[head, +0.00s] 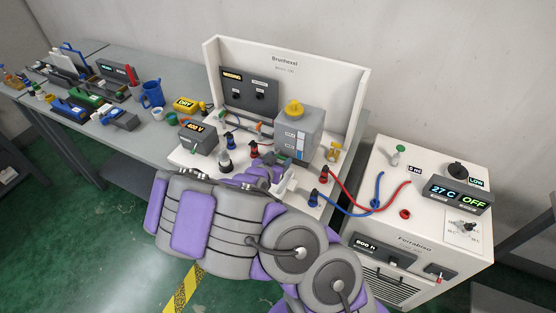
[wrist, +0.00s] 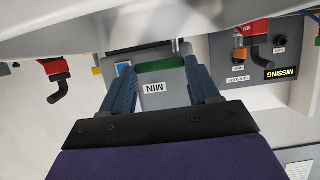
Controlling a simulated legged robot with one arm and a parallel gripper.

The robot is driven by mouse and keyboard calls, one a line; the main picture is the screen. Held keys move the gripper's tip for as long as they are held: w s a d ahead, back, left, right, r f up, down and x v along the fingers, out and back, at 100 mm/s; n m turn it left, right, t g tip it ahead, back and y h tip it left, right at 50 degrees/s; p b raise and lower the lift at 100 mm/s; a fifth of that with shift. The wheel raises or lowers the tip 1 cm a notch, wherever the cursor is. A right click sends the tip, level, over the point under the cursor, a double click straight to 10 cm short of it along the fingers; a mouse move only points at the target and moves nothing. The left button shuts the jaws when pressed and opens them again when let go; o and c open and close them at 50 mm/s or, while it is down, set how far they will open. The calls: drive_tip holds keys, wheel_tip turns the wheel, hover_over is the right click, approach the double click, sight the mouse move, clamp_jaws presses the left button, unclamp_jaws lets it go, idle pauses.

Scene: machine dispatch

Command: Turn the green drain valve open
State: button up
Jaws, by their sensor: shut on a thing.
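In the wrist view a green bar-shaped part (wrist: 161,65), which looks like the handle of the green drain valve, lies crosswise between my fingertips. My gripper (wrist: 160,72) is shut on it, one dark blue finger at each end. Behind it is a grey surface with a MIN label (wrist: 154,87). In the head view the grey tank (head: 290,138) with a yellow cap stands on the white Brunhexel bench unit. My arm reaches to its foot and hides the grip there. How far the valve is turned cannot be told.
Red and black fittings (head: 313,199) sit around the tank, with red and blue hoses (head: 345,191) running right to a white cabinet (head: 385,237). A small green-topped fitting (head: 397,155) stands on that cabinet. A grey 400 V box (head: 198,136) stands left of the tank.

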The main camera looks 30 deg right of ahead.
drive_tip(key=c, duration=0.4)
drive_tip(key=shift+a, duration=0.1)
